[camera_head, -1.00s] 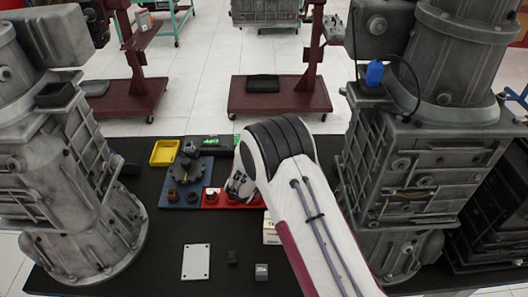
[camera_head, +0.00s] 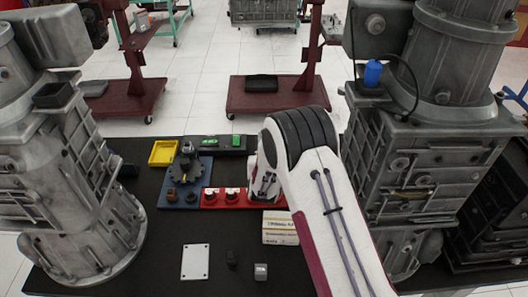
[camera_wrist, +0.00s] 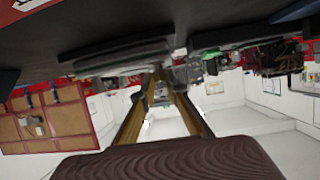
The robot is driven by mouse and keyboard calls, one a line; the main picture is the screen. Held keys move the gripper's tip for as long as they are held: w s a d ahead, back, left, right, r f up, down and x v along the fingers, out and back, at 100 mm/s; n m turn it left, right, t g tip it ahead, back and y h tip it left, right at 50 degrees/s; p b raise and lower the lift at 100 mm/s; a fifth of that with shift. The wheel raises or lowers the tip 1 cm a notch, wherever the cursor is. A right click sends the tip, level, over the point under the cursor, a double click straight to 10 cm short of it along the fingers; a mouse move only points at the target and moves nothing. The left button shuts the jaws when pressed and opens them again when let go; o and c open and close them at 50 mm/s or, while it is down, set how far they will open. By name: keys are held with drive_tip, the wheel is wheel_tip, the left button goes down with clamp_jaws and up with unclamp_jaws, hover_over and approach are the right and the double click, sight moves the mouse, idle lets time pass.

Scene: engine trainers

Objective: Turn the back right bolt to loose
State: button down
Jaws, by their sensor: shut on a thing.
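A long red block (camera_head: 212,206) lies on the black table right of a blue plate. Two dark round fittings with pale tops stand on it, a left one (camera_head: 210,195) and a right one (camera_head: 231,194). I cannot tell which fitting, if any, is the back right bolt. My gripper (camera_head: 264,188) points down at the right end of the red block, mostly hidden by my white arm. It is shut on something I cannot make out. The wrist view shows its two long fingers (camera_wrist: 160,105) close together at the far end, with no clear bolt.
The blue plate (camera_head: 172,204) carries a dark geared part (camera_head: 187,166). A yellow tray (camera_head: 163,153) and a dark case with green items (camera_head: 219,144) lie behind. Small boxes (camera_head: 280,227) and a white plate (camera_head: 195,262) are in front. Large grey engines flank the table.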

drive_tip(key=shift+w+d+r+n+y, duration=0.1)
drive_tip(key=shift+d+n+y, duration=0.05)
drive_tip(key=shift+n+y, duration=0.4)
drive_tip(key=shift+d+r+n+y, duration=0.1)
drive_tip(key=shift+d+n+y, duration=0.05)
drive_tip(key=shift+n+y, duration=0.35)
drive_tip(key=c, duration=2)
unclamp_jaws()
drive_tip(key=shift+f, duration=0.1)
drive_tip(key=shift+s, duration=0.25)
